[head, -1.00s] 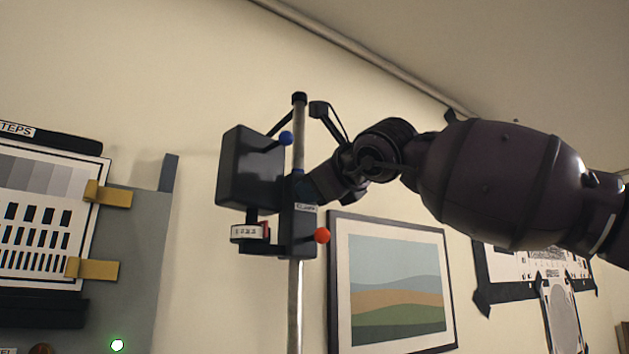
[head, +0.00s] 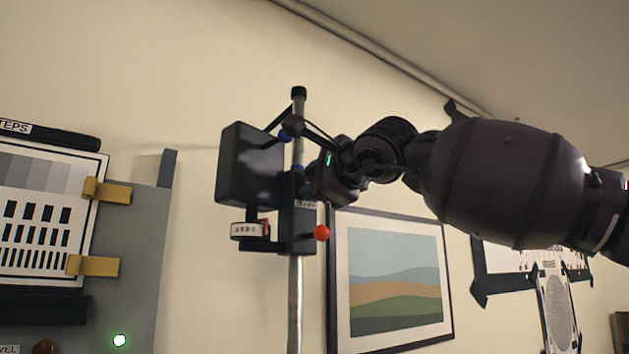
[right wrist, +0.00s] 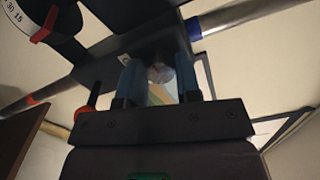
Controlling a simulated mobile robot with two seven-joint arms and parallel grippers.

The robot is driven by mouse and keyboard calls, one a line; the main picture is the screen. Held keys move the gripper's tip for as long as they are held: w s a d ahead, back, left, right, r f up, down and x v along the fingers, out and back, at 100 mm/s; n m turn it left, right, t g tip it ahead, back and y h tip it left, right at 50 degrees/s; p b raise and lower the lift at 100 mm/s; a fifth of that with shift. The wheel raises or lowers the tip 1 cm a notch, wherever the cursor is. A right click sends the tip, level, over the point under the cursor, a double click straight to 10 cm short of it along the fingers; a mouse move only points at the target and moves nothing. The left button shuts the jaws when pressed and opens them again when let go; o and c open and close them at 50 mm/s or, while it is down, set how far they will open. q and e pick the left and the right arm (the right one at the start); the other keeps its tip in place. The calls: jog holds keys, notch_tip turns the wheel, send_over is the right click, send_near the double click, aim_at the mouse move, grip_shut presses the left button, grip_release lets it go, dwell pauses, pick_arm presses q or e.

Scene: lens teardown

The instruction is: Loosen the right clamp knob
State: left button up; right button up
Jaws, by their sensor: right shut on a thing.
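A black clamp block (head: 299,240) sits on a vertical metal pole (head: 295,310) in the head view. My right gripper (head: 303,182) comes in from the right and meets the block's upper right side. In the right wrist view its two blue-tipped fingers (right wrist: 160,82) are shut on a small round thing (right wrist: 159,72), which appears to be the clamp knob. The fingers and gripper body hide the knob in the head view. My left gripper is not in view.
A black box (head: 250,165) is mounted left of the pole, with a small numbered dial (head: 246,230) below. A red-balled lever (head: 321,232) sticks out just below my gripper. A framed picture (head: 395,280) hangs at right.

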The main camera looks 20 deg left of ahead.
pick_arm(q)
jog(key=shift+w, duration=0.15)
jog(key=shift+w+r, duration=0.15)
pick_arm(e)
jog(key=o, duration=0.9)
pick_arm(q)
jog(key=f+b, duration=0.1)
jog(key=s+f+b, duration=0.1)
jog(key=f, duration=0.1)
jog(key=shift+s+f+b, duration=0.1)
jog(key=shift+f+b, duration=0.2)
pick_arm(e)
jog(key=v, duration=1)
jog(key=shift+s+d, duration=0.25)
jog(key=shift+d, duration=0.1)
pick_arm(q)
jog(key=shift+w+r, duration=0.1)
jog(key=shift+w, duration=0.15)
